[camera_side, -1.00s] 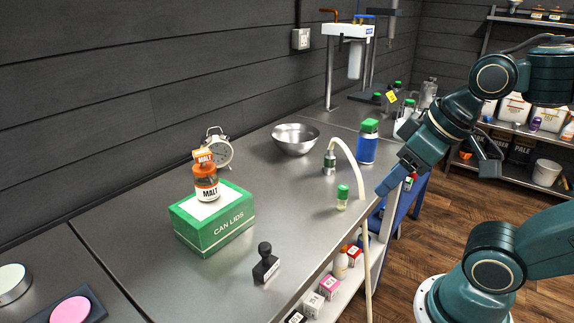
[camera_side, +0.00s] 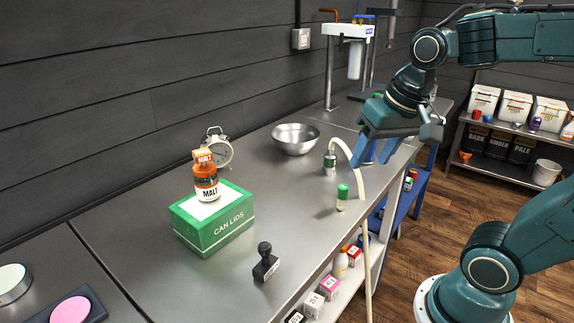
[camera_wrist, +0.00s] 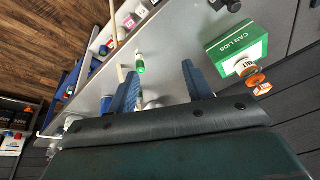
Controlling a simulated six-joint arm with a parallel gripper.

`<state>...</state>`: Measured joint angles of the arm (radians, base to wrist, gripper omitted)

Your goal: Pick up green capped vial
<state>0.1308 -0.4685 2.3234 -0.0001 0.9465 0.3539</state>
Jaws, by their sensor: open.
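The green capped vial (camera_side: 342,197) stands upright on the steel bench near its front edge, with a clear body below the green cap. In the wrist view the vial (camera_wrist: 140,64) shows beyond the fingertips, nearer the left finger. My gripper (camera_side: 378,152) is above the bench, behind and to the right of the vial in the side view, apart from it. In the wrist view my gripper (camera_wrist: 160,75) has its two blue fingers spread wide with nothing held between them.
A pale hose (camera_side: 358,175) arches from a green-and-silver fitting (camera_side: 329,163) over the bench edge close to the vial. A metal bowl (camera_side: 295,138), a green CAN LIDS box (camera_side: 222,232) with a MALT jar (camera_side: 206,184), and a black stamp (camera_side: 265,264) stand around. Bench between them is clear.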

